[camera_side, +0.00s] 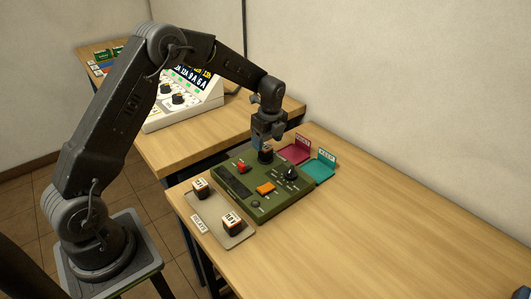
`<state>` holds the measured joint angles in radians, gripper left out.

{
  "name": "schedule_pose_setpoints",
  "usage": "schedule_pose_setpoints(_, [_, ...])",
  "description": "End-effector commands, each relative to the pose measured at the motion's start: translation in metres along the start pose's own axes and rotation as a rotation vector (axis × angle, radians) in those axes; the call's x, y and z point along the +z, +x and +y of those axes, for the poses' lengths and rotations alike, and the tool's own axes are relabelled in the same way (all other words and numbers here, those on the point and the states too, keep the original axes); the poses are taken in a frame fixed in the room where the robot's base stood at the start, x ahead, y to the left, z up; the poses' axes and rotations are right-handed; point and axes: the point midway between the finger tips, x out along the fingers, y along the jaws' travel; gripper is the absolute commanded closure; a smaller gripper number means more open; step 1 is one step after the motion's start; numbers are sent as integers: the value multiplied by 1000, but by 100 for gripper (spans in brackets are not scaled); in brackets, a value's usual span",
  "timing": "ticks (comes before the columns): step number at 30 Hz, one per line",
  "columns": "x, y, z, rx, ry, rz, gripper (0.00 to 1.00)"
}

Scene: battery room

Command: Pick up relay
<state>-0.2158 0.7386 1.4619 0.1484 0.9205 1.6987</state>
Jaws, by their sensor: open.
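My gripper (266,145) points down over the back of the green test panel (262,209), with its jaws open. A dark relay with a pale top (266,155) stands on the panel directly below or between the fingertips. I cannot tell whether the fingers touch it. Two similar dark relays with white labelled tops stand on a grey tray (213,220) in front of the panel. One relay (200,188) is at the tray's left end, and the other relay (232,222) is at its right end.
The panel has a red switch (241,168), an orange button (265,188) and a black knob (291,173). A crimson bin (294,153) and a teal bin (319,170) stand behind it. A white instrument (188,100) sits on the other table. The wooden table (400,225) is clear to the right.

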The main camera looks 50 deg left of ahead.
Motion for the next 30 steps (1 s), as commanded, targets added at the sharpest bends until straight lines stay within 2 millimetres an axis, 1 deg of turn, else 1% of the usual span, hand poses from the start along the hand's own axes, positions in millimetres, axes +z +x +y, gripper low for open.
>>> schedule_pose_setpoints(2, [1,6,0,2,-1,0,30])
schedule_pose_setpoints(9, [4,41,1,2,-1,1,30])
schedule_pose_setpoints(11, [4,47,1,2,-1,2,30])
schedule_pose_setpoints(15, [4,52,1,-2,-1,1,30])
schedule_pose_setpoints(20, [4,52,1,-2,-1,1,30])
schedule_pose_setpoints(23, [4,52,1,-2,-1,1,38])
schedule_pose_setpoints(30, [4,52,1,-2,0,1,61])
